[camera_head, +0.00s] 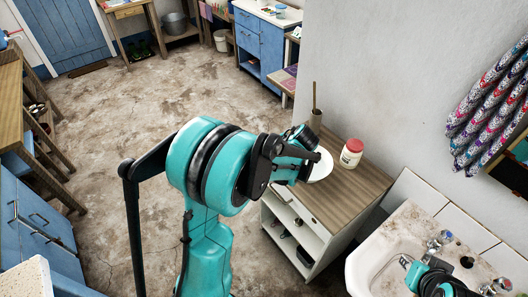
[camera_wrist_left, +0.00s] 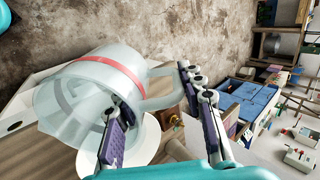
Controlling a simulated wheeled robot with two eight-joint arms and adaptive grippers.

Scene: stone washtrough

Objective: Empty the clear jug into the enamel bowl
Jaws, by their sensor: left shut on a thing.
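The clear jug (camera_wrist_left: 75,105), with a red band, fills the left of the left wrist view. It is tipped well over on its side. My left gripper (camera_wrist_left: 160,125) is shut on it, with its fingers on either side of the handle (camera_wrist_left: 160,92). A white round dish, which looks like the enamel bowl (camera_wrist_left: 148,140), lies beneath the jug. The head view shows the bowl (camera_head: 323,166) on the wooden cabinet top, partly behind my left gripper (camera_head: 303,150); the jug is hidden there. I cannot make out its contents. My right gripper (camera_head: 432,278) shows only partly, over the sink; its fingers are unclear.
A red-lidded jar (camera_head: 351,153) stands right of the bowl on the cabinet top (camera_head: 345,195). A holder with a stick (camera_head: 315,120) stands behind it, near the wall. A stained white sink (camera_head: 365,262) is at the lower right. The cabinet top's front right is clear.

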